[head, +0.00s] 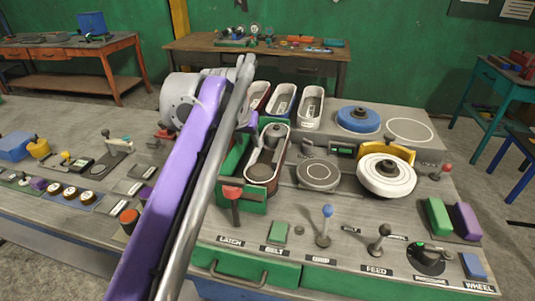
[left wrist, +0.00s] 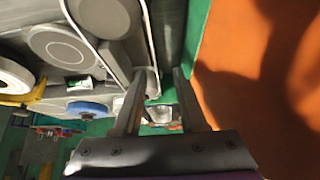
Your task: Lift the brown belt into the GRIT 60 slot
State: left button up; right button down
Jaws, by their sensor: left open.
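The brown belt (head: 263,180) is a long pale-edged loop around the pulleys in the green housing (head: 241,207). It also shows in the left wrist view (left wrist: 152,45). My left gripper (left wrist: 158,72) is open there, its two fingers on either side of the belt's near edge. Whether a finger touches the belt I cannot tell. In the head view my purple left arm hides most of this gripper. No GRIT label is readable. My right gripper is not in view.
A white wheel (head: 386,177), a grey disc (head: 318,174) and a blue disc (head: 358,119) are to the right. A red-knobbed lever (head: 232,194) and a blue-knobbed lever (head: 326,212) stand in front. An orange surface (left wrist: 265,70) fills the wrist view's right side.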

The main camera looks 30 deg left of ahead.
aim_at(256, 150)
pick_arm(q)
jog(key=x, duration=0.5)
jog(key=b+x, duration=0.1)
jog(key=x, duration=0.2)
jog(key=shift+w+d+r, duration=0.15)
jog(key=shift+w+d, duration=0.1)
grip_shut()
